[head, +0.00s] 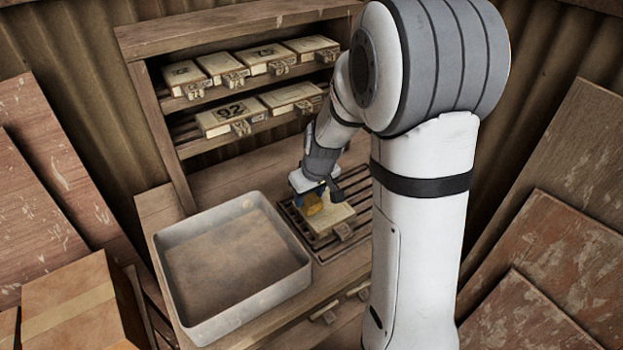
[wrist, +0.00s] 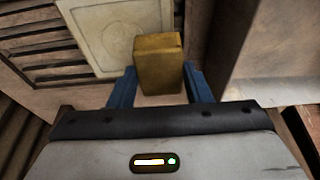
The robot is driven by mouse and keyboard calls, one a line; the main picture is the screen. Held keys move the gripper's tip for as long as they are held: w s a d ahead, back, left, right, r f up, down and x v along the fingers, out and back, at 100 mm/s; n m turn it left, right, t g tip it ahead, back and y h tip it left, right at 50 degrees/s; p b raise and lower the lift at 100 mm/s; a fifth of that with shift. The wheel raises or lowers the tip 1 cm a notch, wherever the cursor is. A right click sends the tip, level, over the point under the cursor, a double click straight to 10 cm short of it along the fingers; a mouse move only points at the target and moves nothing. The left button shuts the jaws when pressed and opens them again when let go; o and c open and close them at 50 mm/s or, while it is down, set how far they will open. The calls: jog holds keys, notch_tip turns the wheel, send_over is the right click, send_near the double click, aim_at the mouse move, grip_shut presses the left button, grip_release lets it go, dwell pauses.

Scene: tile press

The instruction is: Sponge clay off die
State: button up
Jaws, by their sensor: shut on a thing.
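The die (head: 328,219) is a pale, cream block lying on a dark slatted rack right of the grey basin. In the wrist view the die (wrist: 115,30) shows a raised pattern within a border on its face. My gripper (wrist: 156,88) is shut on a yellow-brown sponge (wrist: 158,62), held between two blue fingers. In the head view the sponge (head: 314,205) is over the left part of the die. I cannot tell whether it touches the face. Any clay on the die is too small to make out.
A grey basin (head: 185,237) stands left of the slatted rack (head: 328,250). Shelves behind hold several pale dies with metal latches, one marked 92 (head: 231,114). Boards lean at both sides, and a cardboard box (head: 75,305) sits at lower left.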

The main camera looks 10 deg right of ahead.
jog(key=shift+r+p, duration=1.55)
jog(key=shift+r, duration=1.2)
